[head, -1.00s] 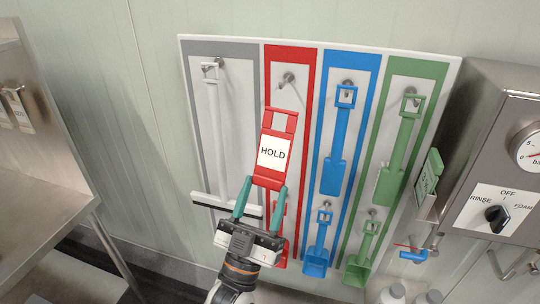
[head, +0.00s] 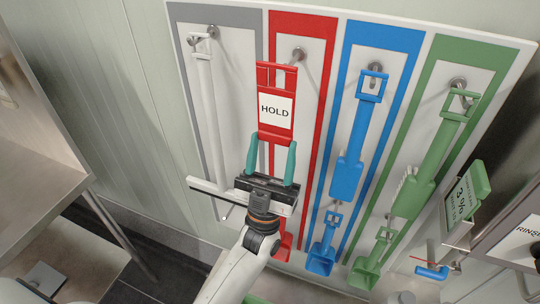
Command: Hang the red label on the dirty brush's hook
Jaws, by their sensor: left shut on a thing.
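The red label (head: 275,111), marked HOLD, is upright with a rectangular opening at its top. My left gripper (head: 272,145) is shut on its lower end with teal fingers. The label is in front of the red panel; its top is just below and left of the red panel's upper hook (head: 298,54). I cannot tell the depth gap. A white squeegee (head: 209,110), a blue brush (head: 353,130) and a green brush (head: 432,150) hang on neighbouring hooks. I cannot tell which brush is dirty. My right gripper is not in view.
A red tool (head: 283,247) hangs low, partly hidden by the label and gripper. A blue scoop (head: 322,256) and a green scoop (head: 368,270) hang lower right. A green sign (head: 465,200) and steel box (head: 510,250) are at right; a steel table (head: 35,185) is at left.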

